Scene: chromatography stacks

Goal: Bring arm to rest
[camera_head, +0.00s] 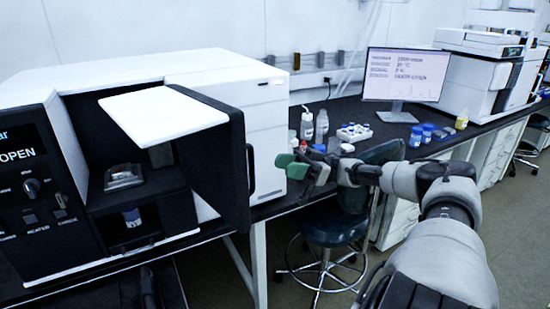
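My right arm comes in from the lower right and reaches toward the middle of the picture. Its gripper (291,166) has green fingertips and hangs in the air in front of the bench, to the right of the open instrument door. The two fingertips look close to each other, and I cannot tell how far apart they are. I see nothing held between them.
A white and black instrument (180,75) at the left reads "OPEN", its door (225,140) swung out. A small vial (132,217) stands inside. Bottles (321,126), a vial rack (354,132) and a monitor (405,75) stand on the bench. A dark stool (335,228) is below.

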